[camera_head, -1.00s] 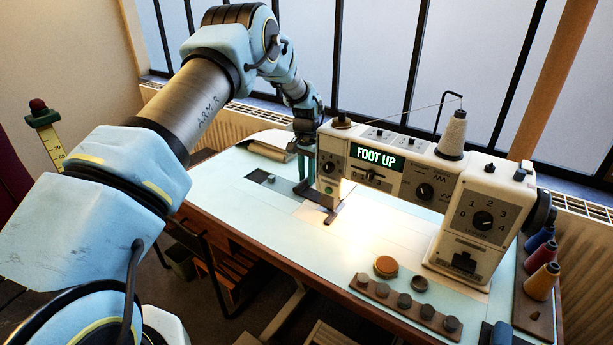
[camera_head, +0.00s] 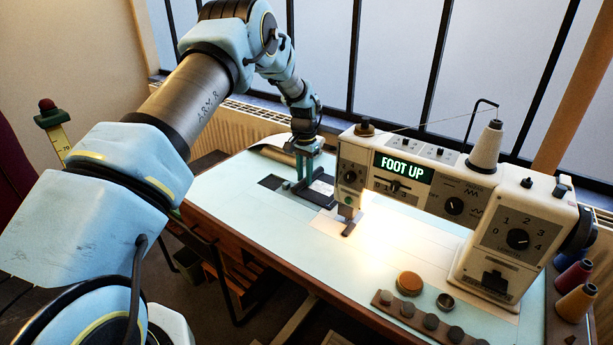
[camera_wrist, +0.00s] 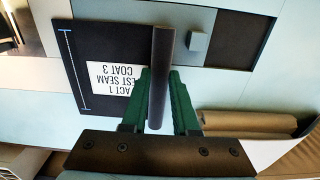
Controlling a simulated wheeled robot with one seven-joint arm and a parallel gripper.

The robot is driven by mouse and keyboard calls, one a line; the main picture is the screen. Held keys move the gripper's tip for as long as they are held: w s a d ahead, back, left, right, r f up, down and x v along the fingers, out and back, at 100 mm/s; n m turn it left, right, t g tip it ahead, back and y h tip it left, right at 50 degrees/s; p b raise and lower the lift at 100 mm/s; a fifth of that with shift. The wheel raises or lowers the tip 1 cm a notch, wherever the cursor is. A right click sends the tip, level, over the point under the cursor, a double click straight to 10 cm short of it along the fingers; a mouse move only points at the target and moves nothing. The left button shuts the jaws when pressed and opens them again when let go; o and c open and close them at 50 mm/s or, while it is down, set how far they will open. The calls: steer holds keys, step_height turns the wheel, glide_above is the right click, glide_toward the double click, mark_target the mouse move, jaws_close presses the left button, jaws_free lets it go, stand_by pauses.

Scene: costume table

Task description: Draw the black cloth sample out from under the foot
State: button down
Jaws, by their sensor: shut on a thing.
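The black cloth sample (camera_head: 323,186) lies on the pale table left of the machine's foot (camera_head: 350,222), with a strip of light bed between them. The display reads FOOT UP. In the wrist view the sample (camera_wrist: 72,45) shows a white label and a pale scale line. My gripper (camera_head: 303,183) is at the sample's left edge. In the wrist view my gripper's green fingers (camera_wrist: 161,90) are shut on a dark round bar (camera_wrist: 161,60) along that edge. The fingers and bar hide the part of the sample beneath them.
The sewing machine (camera_head: 430,195) stands right of my gripper. A dark rectangular patch (camera_head: 268,183) with a small grey block (camera_wrist: 199,44) lies to the left. A brown roll (camera_wrist: 245,122) is behind. The front left of the table is clear.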

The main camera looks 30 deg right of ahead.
steer(key=c, duration=0.6)
jaws_free()
step_height(320, 180, up, 11)
steer(key=b, duration=0.2)
steer(key=shift+b, duration=0.4)
steer(key=shift+a, duration=0.15)
